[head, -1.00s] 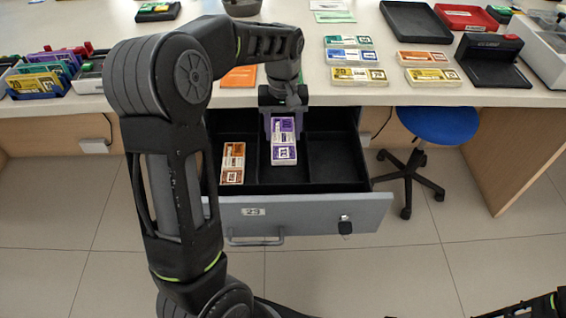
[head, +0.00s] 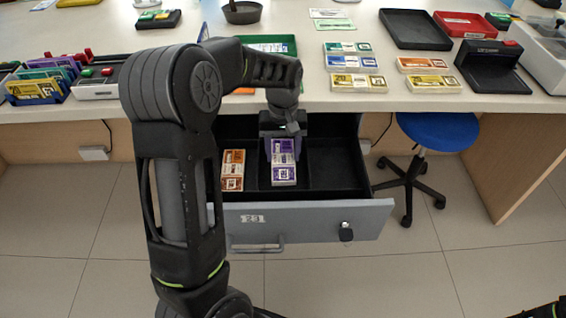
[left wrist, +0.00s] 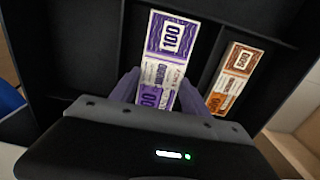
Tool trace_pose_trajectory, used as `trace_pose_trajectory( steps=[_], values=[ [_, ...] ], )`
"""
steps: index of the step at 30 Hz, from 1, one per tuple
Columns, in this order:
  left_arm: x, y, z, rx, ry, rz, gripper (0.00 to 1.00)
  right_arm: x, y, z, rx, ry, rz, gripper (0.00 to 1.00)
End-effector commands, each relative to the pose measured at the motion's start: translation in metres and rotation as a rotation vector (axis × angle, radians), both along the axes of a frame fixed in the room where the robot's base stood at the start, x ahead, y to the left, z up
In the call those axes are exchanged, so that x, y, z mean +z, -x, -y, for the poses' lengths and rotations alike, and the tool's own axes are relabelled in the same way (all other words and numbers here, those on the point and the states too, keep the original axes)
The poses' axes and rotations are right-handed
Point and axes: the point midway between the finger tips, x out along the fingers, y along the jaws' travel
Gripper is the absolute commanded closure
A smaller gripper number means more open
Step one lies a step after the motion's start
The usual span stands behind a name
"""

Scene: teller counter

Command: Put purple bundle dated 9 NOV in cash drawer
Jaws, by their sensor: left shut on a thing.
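A purple-and-white bundle marked 100 (head: 284,174) is in the middle compartment of the open cash drawer (head: 330,215); its date cannot be read. It also shows in the left wrist view (left wrist: 168,50). My left gripper (head: 282,150) reaches down into the drawer and is shut on this bundle, with the fingers (left wrist: 155,90) at its sides. Whether the bundle touches the drawer floor is hard to tell. An orange-brown bundle (head: 232,170) lies in the left compartment. My right gripper is not in view.
The drawer's right compartment (head: 335,165) is empty. Several coloured bundles (head: 355,62) lie on the counter, with a black stand (head: 490,68) and trays at the right. A blue stool (head: 438,130) stands right of the drawer.

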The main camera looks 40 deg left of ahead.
Motion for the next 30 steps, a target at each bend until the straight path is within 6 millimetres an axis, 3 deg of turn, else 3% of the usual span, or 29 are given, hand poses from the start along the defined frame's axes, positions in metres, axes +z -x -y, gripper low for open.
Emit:
trace_pose_trajectory(
  steps=[7,20,21,30],
  values=[
    [-0.04,0.001,0.0,0.0,0.0,-0.004,0.96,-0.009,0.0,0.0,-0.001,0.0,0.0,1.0],
    [-0.046,0.0,0.0,0.0,0.001,-0.001,0.96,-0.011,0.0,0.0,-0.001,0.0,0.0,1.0],
    [-0.047,0.0,0.0,0.0,0.001,-0.001,0.45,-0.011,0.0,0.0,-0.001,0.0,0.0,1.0],
    [-0.046,0.0,0.0,0.0,0.001,-0.001,0.24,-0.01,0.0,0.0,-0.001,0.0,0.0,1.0]
  ],
)
